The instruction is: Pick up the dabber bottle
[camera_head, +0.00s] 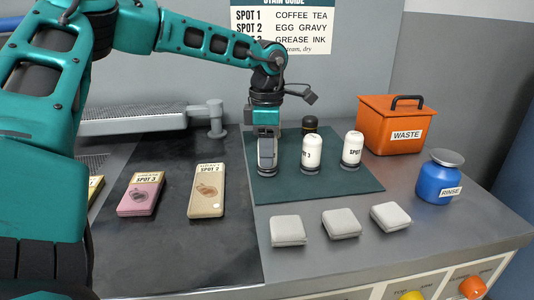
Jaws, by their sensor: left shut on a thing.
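My left gripper (267,165) points down at the left part of the dark green mat (345,183). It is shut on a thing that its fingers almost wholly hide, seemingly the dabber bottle. I cannot tell whether that thing touches the mat. To the right of the gripper stand two upright white bottles with dark bases, one labelled SPOT 3 (312,152) and one whose SPOT number is unclear (352,149). A black-topped bottle (310,124) stands behind them, partly hidden. My right gripper is not in view.
An orange WASTE bin (392,125) stands at the back right, with a blue RINSE pot (437,180) in front. Several grey pads, including the left one (288,230), lie before the mat. A pink SPOT 3 card (141,194) and tan SPOT 2 card (207,191) lie left.

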